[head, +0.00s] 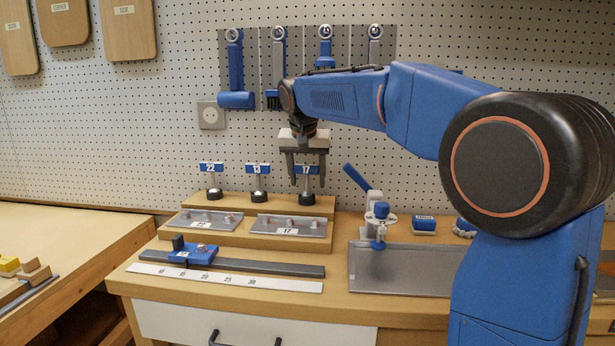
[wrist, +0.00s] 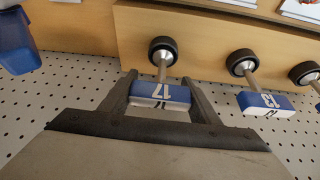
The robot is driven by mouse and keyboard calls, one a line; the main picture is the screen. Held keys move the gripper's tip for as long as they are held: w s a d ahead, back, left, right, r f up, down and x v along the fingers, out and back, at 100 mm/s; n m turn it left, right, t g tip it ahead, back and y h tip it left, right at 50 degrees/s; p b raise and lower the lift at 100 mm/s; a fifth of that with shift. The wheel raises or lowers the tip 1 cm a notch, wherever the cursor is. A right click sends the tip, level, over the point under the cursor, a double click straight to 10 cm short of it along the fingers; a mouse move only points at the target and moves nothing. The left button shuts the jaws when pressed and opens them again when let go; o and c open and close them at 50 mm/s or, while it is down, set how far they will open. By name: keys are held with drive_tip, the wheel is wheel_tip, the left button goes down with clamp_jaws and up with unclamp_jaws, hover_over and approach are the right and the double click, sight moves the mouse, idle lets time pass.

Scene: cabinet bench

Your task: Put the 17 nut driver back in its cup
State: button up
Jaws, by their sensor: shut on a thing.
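The 17 nut driver (head: 306,170) has a blue crossbar handle with a white 17 label and a thin shaft. My gripper (head: 306,182) is shut on its handle from above, one finger at each end. In the wrist view the fingers flank the blue handle (wrist: 160,95). The shaft runs down to a round black cup (wrist: 163,50) on the wooden step, and the driver looks upright. Its handle is about level with the 13 driver's. The frames do not clearly show whether the tip is fully seated.
The 13 driver (head: 258,169) and 22 driver (head: 212,168) stand in cups to the left. Metal plates (head: 291,227) with studs lie on the lower step. A blue-handled clamp (head: 357,180) and a grey tray (head: 400,268) are to the right. Tools hang on the pegboard behind.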

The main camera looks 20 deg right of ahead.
drive_tip(key=shift+f, duration=0.1)
drive_tip(key=o, duration=1.3)
drive_tip(key=shift+o, duration=0.2)
drive_tip(key=v, duration=1.7)
drive_tip(key=shift+r, duration=0.2)
drive_tip(key=shift+a, duration=0.1)
